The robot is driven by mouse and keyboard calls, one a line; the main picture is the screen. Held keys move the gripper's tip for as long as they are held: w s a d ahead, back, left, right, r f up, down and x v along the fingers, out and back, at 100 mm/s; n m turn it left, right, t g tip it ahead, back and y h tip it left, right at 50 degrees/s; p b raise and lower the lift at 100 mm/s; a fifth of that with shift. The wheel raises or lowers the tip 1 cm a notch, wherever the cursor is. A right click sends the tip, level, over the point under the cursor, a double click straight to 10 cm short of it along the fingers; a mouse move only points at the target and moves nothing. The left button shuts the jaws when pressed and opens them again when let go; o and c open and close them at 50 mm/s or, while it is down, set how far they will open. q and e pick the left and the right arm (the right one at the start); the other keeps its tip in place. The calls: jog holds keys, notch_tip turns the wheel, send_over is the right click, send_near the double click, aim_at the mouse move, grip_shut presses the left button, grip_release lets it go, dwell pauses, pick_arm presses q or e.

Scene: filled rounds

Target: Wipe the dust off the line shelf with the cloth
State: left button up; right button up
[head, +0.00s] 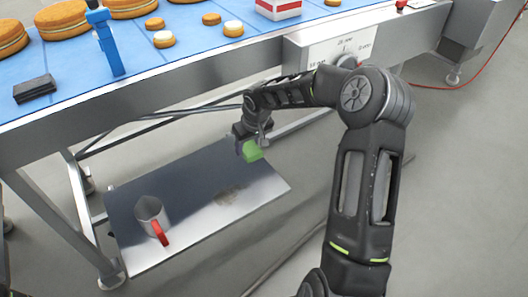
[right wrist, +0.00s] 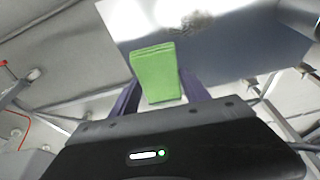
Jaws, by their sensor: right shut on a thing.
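The line shelf (head: 185,228) is a grey metal sheet low under the conveyor table. A brownish patch of dust (head: 230,195) lies on its right part, and it also shows near the top of the right wrist view (right wrist: 193,22). My right gripper (head: 250,142) is shut on the folded green cloth (head: 252,151). In the head view the cloth appears over the shelf's far right edge, up from the dust. In the right wrist view the cloth (right wrist: 156,72) sits between the fingers; whether it touches the shelf I cannot tell. My left gripper is not in view.
Above is the blue conveyor (head: 180,65) with several round cakes, a blue post (head: 105,40) and a black block (head: 35,89). Table legs and a rail border the shelf.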

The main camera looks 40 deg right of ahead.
jog(key=s+a+r, duration=0.1)
jog(key=a+r, duration=0.7)
jog(key=s+a+r, duration=0.2)
jog(key=a+r, duration=0.6)
jog(key=a, duration=0.1)
jog(key=shift+s+a+r+n, duration=0.2)
jog(key=shift+s+r+n, duration=0.05)
jog(key=shift+r+n, duration=0.15)
